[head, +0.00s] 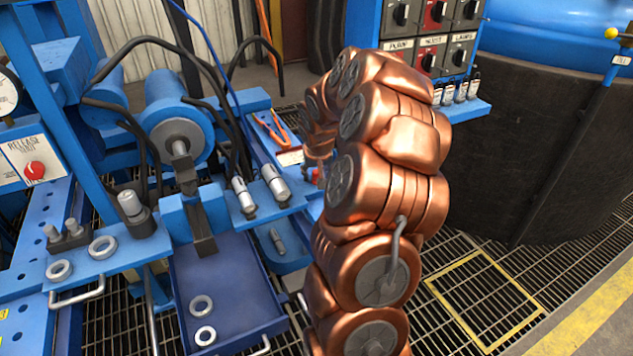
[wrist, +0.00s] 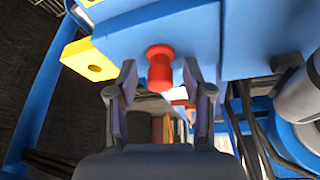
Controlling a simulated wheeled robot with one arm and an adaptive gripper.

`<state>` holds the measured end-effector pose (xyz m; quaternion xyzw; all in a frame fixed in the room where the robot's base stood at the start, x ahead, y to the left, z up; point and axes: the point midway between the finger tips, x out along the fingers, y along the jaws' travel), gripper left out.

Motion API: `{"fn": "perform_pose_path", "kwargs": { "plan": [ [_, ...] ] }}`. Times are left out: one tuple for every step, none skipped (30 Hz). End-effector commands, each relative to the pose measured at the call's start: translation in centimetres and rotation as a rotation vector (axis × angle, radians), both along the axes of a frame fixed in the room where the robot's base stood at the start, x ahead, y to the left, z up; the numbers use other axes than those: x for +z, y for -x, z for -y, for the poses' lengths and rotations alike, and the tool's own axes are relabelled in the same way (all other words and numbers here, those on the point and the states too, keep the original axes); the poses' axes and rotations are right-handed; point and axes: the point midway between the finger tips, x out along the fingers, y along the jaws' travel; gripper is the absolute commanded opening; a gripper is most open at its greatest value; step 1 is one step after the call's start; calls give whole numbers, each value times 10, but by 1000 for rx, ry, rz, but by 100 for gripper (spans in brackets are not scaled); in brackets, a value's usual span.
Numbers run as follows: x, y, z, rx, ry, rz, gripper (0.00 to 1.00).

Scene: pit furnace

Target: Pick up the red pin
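The red pin (wrist: 160,66) shows in the wrist view, a short round-headed peg standing out from a blue panel (wrist: 185,32). My gripper (wrist: 159,82) is open, with one dark finger on each side of the pin and a visible gap on both sides. The fingertips are near the panel; whether the pin is fully between them in depth I cannot tell. In the head view my copper arm hides most of the gripper, and the pin cannot be made out clearly.
A yellow bracket with a hole (wrist: 90,60) sits left of the pin. In the head view, a blue tray with rings (head: 225,275), orange-handled pliers (head: 272,132) and metal cylinders (head: 243,195) lie left of my arm. A control box (head: 430,50) and large dark vat (head: 540,140) are right.

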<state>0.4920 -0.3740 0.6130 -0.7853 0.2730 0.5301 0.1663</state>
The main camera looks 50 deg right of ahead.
Motion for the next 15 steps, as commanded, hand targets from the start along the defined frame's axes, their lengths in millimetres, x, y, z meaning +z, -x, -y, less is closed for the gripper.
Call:
{"fn": "perform_pose_path", "kwargs": {
  "plan": [
    [0, 0, 0, 0, 0, 0, 42],
    [0, 0, 0, 0, 0, 0, 39],
    [0, 0, 0, 0, 0, 0, 35],
    [0, 0, 0, 0, 0, 0, 32],
    [0, 0, 0, 0, 0, 0, 29],
    [0, 0, 0, 0, 0, 0, 25],
    [0, 0, 0, 0, 0, 0, 21],
    [0, 0, 0, 0, 0, 0, 18],
    [0, 0, 0, 0, 0, 0, 14],
    [0, 0, 0, 0, 0, 0, 11],
    [0, 0, 0, 0, 0, 0, 8],
    [0, 0, 0, 0, 0, 0, 4],
    [0, 0, 0, 0, 0, 0, 1],
    [0, 0, 0, 0, 0, 0, 0],
    [0, 0, 0, 0, -1, -1, 0]
  ]
}}
